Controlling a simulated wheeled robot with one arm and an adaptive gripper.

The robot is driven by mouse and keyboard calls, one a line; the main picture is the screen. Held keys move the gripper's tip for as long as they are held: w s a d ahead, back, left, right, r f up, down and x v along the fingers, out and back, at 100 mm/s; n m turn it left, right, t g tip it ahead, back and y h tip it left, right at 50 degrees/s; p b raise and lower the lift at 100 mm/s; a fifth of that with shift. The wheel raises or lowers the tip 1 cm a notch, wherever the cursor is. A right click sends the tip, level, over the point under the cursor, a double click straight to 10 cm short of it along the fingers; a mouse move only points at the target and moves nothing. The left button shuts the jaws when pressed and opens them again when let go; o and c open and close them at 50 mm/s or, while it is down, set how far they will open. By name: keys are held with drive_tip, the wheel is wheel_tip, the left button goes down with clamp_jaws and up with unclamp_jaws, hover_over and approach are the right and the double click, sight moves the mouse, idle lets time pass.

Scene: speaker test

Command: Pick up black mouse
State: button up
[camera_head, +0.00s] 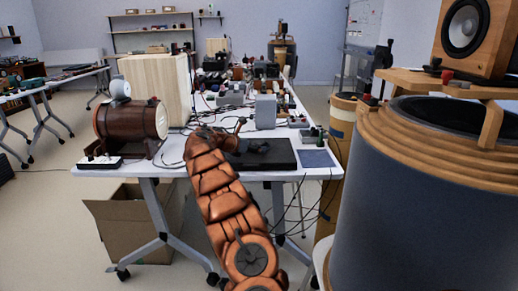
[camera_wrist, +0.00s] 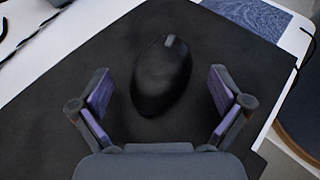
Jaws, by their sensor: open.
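The black mouse (camera_wrist: 160,80) lies on a black mat (camera_wrist: 240,50) in the wrist view. My gripper (camera_wrist: 160,92) is open, with one purple-padded finger on each side of the mouse and a gap on both sides. The fingers do not appear to touch it. In the head view my arm reaches over the table to the black mat (camera_head: 284,153), and the mouse cannot be made out clearly there.
The white table (camera_head: 318,172) holds a blue pad (camera_head: 317,158), a grey box (camera_head: 265,111), a wooden cylinder (camera_head: 131,120) and a power strip (camera_head: 100,162). Several devices and cables crowd behind. A large round speaker (camera_head: 420,200) stands close on the right.

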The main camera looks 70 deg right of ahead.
drive_tip(key=shift+s+d+f, duration=0.15)
drive_tip(key=shift+d, duration=0.15)
drive_tip(key=c, duration=1.4)
